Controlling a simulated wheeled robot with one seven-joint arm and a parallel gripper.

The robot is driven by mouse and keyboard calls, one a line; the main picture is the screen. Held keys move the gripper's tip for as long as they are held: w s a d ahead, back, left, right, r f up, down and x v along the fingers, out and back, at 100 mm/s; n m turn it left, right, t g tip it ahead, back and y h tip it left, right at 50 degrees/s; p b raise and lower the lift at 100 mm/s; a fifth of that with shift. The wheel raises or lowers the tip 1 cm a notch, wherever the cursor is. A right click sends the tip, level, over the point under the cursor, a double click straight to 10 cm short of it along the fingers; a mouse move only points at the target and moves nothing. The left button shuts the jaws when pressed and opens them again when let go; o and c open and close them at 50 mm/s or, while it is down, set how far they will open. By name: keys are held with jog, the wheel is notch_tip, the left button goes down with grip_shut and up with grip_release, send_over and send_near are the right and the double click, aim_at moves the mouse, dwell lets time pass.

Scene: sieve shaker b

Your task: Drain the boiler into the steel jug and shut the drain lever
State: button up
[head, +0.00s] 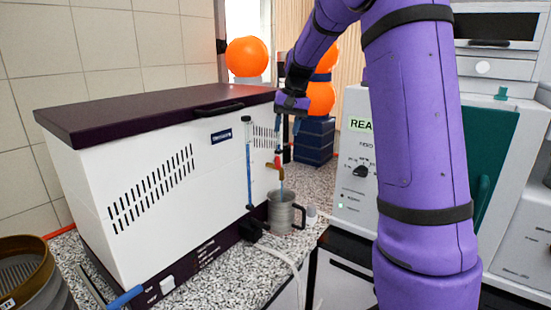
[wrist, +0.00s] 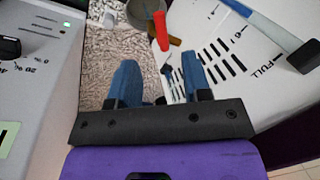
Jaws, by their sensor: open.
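The boiler (head: 165,165) is a white box with a dark lid. Its sight tube (head: 249,180) shows blue in the lower part. A brass-coloured tap (head: 275,174) with a red drain lever (head: 278,155) sits on its right face. The lever also shows in the wrist view (wrist: 160,31), beyond my fingertips. The steel jug (head: 281,214) stands upright below the tap; a thin bluish streak runs from the tap to its mouth. The jug's rim shows at the top of the wrist view (wrist: 141,10). My gripper (head: 288,126) is open and empty above the lever, pointing down, apart from it.
A grey instrument (head: 352,190) stands close on the right, behind my arm. A white cable (head: 290,262) lies on the speckled worktop (head: 235,262) in front of the jug. Brass sieves (head: 28,270) stand at the left.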

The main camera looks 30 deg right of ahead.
aim_at(278, 162)
jog(key=f, duration=0.3)
jog(key=w+f, duration=0.1)
jog(key=f, duration=0.3)
jog(key=w+a+f, duration=0.1)
jog(key=f, duration=0.3)
jog(key=shift+a, duration=0.1)
grip_shut()
